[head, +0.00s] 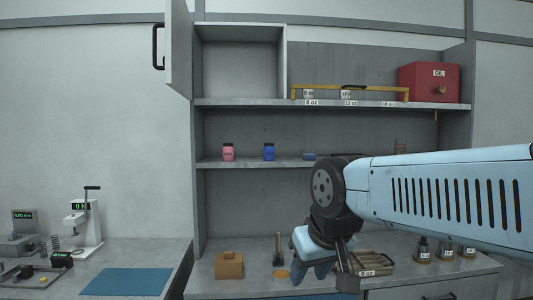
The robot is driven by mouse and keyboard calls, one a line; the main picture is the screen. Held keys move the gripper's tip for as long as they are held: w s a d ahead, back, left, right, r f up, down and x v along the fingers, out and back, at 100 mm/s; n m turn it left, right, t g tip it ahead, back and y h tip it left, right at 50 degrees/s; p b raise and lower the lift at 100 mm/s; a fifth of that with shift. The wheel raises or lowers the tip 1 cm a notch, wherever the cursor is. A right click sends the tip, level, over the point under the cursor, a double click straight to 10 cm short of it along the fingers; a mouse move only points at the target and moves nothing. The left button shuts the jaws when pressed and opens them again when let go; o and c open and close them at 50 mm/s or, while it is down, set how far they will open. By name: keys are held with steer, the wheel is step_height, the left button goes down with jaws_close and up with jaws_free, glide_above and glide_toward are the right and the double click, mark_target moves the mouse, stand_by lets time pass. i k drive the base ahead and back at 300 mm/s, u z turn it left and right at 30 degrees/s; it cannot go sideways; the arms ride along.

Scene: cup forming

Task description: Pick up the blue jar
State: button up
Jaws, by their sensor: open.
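The blue jar (268,153) stands upright on the middle shelf of the cabinet, with a dark lid. It is apart from the pink jar to its left. My gripper (312,274) hangs below my light-blue arm, low over the bench, to the right of and well below the jar. It is open and points down; the wrist partly hides it. Nothing is clearly seen between its fingers, and it does not touch the jar.
The pink jar (228,153) stands on the same shelf (245,164). A small blue item (309,156) lies to the right. The open cabinet door (180,45) is at upper left. A brown block (229,265) and several dark weights stand on the bench. A blue mat (128,282) lies left.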

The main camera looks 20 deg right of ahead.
mark_target(269, 148)
steer(key=i, duration=0.85)
